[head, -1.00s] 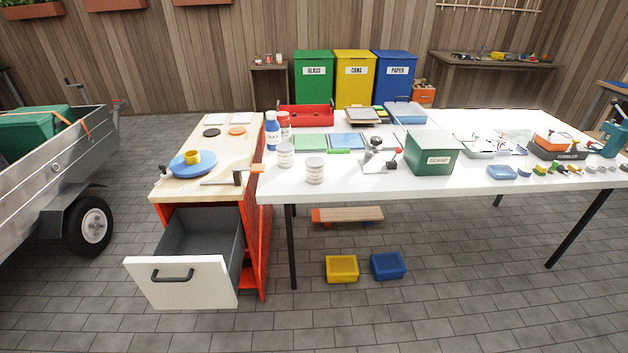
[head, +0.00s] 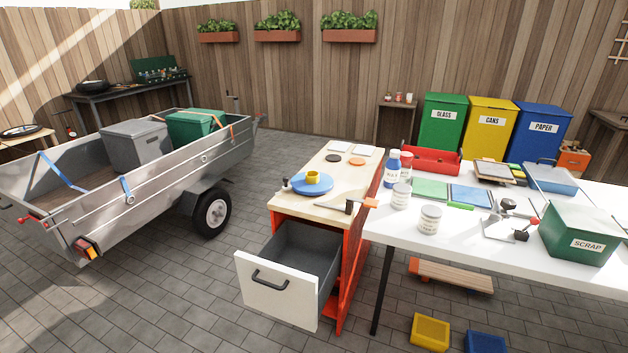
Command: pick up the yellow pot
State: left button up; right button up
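A small yellow pot (head: 313,177) stands on a round blue disc (head: 312,187) on the wooden top of the orange workbench (head: 316,205). It looks upright, and nothing is touching it from above. Neither of my grippers shows in the head view.
The workbench's drawer (head: 283,278) hangs open at the front. A clamp (head: 350,205) lies at the right edge of the top. A white table (head: 460,235) with jars and a green scrap bin (head: 582,234) adjoins on the right. A metal trailer (head: 150,180) stands left, with paving between.

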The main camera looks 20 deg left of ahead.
aim_at(312, 178)
jog(key=i+j+z, duration=0.2)
jog(key=j, duration=0.25)
jog(key=i+j+z, duration=0.2)
jog(key=j, duration=0.2)
jog(key=j+z, duration=0.15)
jog(key=j, duration=0.35)
jog(key=i+j+z, duration=0.2)
jog(key=j, duration=0.3)
jog(key=j+z, duration=0.2)
jog(key=j, duration=0.25)
jog(key=j+z, duration=0.15)
jog(key=j, duration=0.3)
jog(key=j+z, duration=0.2)
jog(key=j, duration=0.25)
jog(key=k+j+z, duration=0.15)
jog(key=j, duration=0.25)
jog(key=j+z, duration=0.2)
jog(key=j, duration=0.25)
jog(key=k+j+z, duration=0.15)
jog(key=j, duration=0.25)
jog(key=k+j+z, duration=0.2)
jog(key=j, duration=0.2)
